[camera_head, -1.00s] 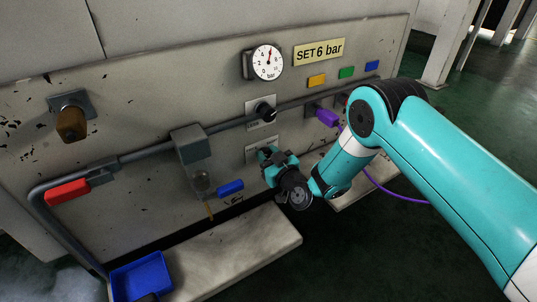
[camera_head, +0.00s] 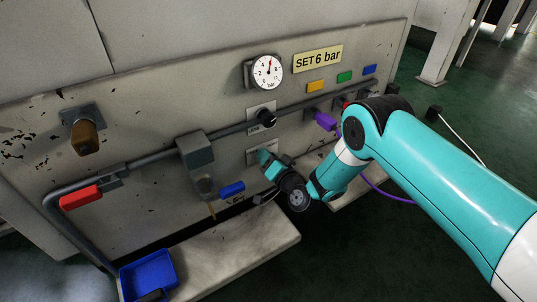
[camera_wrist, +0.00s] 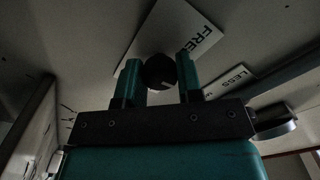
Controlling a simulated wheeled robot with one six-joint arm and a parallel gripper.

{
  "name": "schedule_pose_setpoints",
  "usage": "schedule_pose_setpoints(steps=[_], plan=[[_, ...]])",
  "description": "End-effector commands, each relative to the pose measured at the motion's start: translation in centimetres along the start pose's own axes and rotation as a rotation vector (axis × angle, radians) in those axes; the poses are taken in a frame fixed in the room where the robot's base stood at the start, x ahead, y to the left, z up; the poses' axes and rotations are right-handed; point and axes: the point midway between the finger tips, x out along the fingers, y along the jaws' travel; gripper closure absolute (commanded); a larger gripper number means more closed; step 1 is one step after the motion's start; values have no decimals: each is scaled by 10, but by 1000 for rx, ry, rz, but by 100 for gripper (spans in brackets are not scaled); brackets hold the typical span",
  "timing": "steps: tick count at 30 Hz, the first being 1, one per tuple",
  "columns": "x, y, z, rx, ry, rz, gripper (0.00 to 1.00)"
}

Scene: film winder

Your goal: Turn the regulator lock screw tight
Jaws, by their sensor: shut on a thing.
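The regulator lock screw (camera_wrist: 158,74) is a dark round knob with a pale mark, set against the plate reading "FRE..." (camera_wrist: 190,30) in the wrist view. My gripper (camera_wrist: 159,68) is shut on it, one teal finger on each side. In the head view my gripper (camera_head: 264,156) is at the lower label plate (camera_head: 256,147), below the black regulator knob (camera_head: 266,117), and hides the screw. The gauge (camera_head: 267,72) needle points nearly straight up, near 6. The sign "SET 6 bar" (camera_head: 318,58) is beside it.
A grey pipe (camera_head: 225,133) runs just above my gripper. A grey box (camera_head: 195,150) and blue handle (camera_head: 232,189) are left of it, a purple connector (camera_head: 325,120) right. A ledge (camera_head: 235,245) with a blue tray (camera_head: 148,268) lies below.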

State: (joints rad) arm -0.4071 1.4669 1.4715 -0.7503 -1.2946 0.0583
Motion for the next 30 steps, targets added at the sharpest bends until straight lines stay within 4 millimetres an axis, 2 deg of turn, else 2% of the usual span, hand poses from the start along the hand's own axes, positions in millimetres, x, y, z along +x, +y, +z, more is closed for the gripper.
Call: schedule_pose_setpoints(steps=[30], plan=[[2, 0, -4, 920, 7, -6, 90]])
